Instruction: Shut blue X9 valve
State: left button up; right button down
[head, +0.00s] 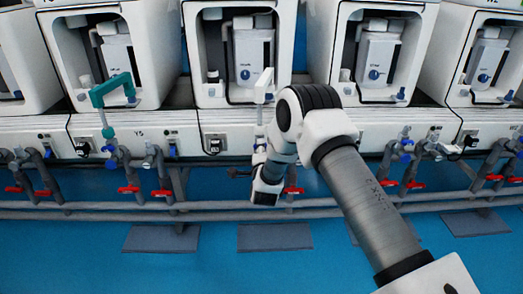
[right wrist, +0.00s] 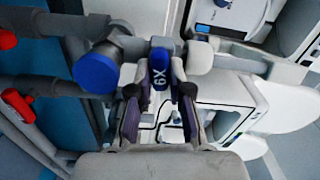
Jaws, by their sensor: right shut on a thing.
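The X9 handle cannot be made out there. My left gripper is not in view.
A larger round blue knob (right wrist: 97,73) sits close to the left of the fingers. Red-handled valves (head: 129,189) line the grey pipes (head: 110,206). White units (head: 243,50) stand behind. A teal fixture (head: 110,90) rises at left. The blue floor in front is mostly clear.

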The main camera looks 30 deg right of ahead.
jog(key=shift+f+m+b, duration=0.15)
jog(key=shift+m+b, duration=0.15)
jog(key=shift+m, duration=0.8)
jog(key=c, duration=1.1)
grip_release()
jog(key=v, duration=1.2)
jog(key=shift+s, duration=0.1)
jog(key=shift+d, duration=0.1)
